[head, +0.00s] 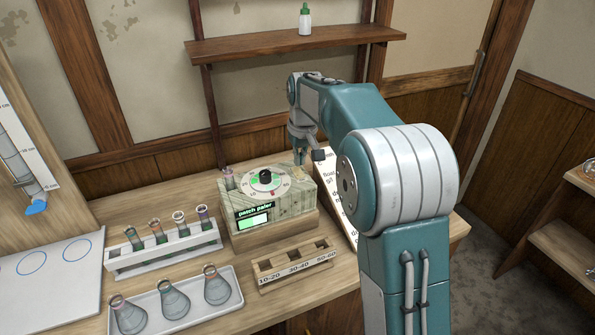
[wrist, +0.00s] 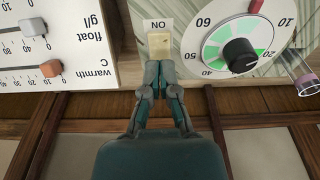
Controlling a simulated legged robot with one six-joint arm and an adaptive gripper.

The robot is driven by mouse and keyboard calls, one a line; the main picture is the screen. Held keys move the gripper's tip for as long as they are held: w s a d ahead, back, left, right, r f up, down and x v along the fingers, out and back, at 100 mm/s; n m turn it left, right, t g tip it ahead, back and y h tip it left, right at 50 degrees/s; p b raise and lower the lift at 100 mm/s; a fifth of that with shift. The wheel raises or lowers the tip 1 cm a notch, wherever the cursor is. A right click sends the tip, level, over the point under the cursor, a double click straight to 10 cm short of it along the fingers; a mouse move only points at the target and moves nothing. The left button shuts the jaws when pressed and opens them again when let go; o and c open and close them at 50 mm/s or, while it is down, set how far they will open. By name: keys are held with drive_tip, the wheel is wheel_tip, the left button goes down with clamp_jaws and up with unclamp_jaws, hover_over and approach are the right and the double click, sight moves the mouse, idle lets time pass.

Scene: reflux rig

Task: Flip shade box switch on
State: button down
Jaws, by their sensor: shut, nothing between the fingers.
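The shade box (head: 270,208) stands on the bench, with a dial on top and a lit green display on its front. In the wrist view its marbled top (wrist: 188,40) shows upside down. A cream switch (wrist: 159,43) sits there beside an inverted ON label (wrist: 158,25). My gripper (wrist: 160,66) is shut and empty, its fingertips at the switch's lower edge in the picture. I cannot tell whether they touch it or which way the switch is tipped.
The dial's black knob (wrist: 238,53) is close right of the fingers in the wrist view, with a glass tube (wrist: 299,72) beyond. A slider panel (wrist: 50,40) lies left. A tube rack (head: 163,250), flask tray (head: 170,310) and wooden slot rack (head: 292,265) stand around the box.

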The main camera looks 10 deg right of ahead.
sight(300, 175)
drive_tip(key=shift+r, duration=1.95)
drive_tip(key=shift+s+r, duration=0.15)
drive_tip(key=s+r+m+t, duration=0.1)
drive_tip(key=s+r, duration=0.2)
drive_tip(key=s, duration=0.5)
drive_tip(key=s+r+t, duration=0.1)
drive_tip(key=s+r, duration=0.2)
drive_tip(key=s, duration=0.6)
drive_tip(key=s+f+t, duration=0.1)
drive_tip(key=s+f, duration=0.2)
drive_tip(key=s, duration=0.6)
drive_tip(key=s+f+m, duration=0.1)
drive_tip(key=s+f, duration=0.2)
drive_tip(key=s, duration=0.5)
drive_tip(key=shift+s+f+t, duration=0.4)
